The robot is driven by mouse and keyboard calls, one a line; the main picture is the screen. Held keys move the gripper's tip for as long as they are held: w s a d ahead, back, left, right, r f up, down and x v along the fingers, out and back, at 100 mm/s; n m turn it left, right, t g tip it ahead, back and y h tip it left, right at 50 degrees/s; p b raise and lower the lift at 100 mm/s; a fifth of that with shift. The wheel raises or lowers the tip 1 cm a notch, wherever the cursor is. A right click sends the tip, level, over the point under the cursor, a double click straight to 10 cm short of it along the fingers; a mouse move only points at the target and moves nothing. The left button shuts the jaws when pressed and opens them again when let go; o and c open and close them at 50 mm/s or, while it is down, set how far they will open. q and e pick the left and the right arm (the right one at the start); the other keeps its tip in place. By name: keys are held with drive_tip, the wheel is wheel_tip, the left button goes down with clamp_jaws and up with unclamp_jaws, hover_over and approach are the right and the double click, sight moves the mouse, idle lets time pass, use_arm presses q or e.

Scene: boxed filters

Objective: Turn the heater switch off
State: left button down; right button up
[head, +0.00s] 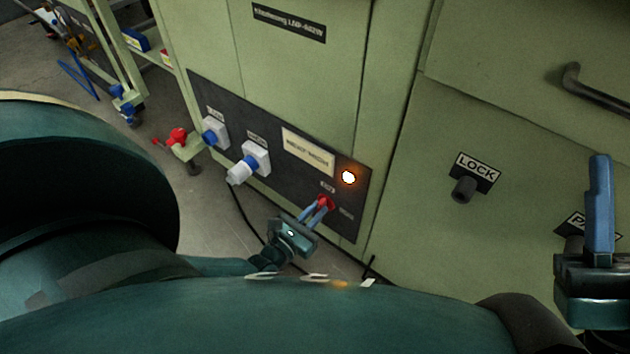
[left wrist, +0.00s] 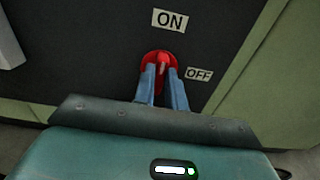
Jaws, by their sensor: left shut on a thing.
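The heater switch is a small red knob (head: 326,203) low on the dark panel of the green cabinet. In the left wrist view the red knob (left wrist: 159,57) sits between an ON label (left wrist: 170,20) above it and an OFF label (left wrist: 199,74) to its lower right. Its raised ridge points roughly up, toward ON. My left gripper (head: 318,208) is shut on the knob, with blue fingers on both sides of it; they also show in the left wrist view (left wrist: 163,82). My right gripper (head: 599,160) is at the right edge, away from the panel, its fingers seen edge-on.
An orange-white lamp (head: 348,177) glows above the knob. Two plugs, one blue (head: 210,137) and one white (head: 240,172), stick out from the panel's left part. A LOCK knob (head: 464,189) and a dark handle (head: 597,92) are on the cabinet at right.

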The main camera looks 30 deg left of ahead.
use_arm(q)
drive_tip(key=m, duration=0.6)
drive_tip(key=m+p, duration=0.1)
drive_tip(key=m, duration=1)
drive_tip(key=shift+w+d+f+m+p, duration=0.15)
drive_tip(key=shift+d+m+p, duration=0.15)
drive_tip(key=shift+p, duration=0.1)
use_arm(e)
drive_tip(key=f+m+h, duration=0.2)
drive_tip(key=m, duration=0.1)
drive_tip(key=shift+w+h, duration=0.35)
drive_tip(key=shift+h, duration=0.05)
use_arm(q)
drive_tip(key=c, duration=1.4)
unclamp_jaws()
drive_tip(key=shift+c, duration=0.2)
drive_tip(key=shift+f, duration=0.1)
use_arm(e)
drive_tip(key=shift+s, duration=0.1)
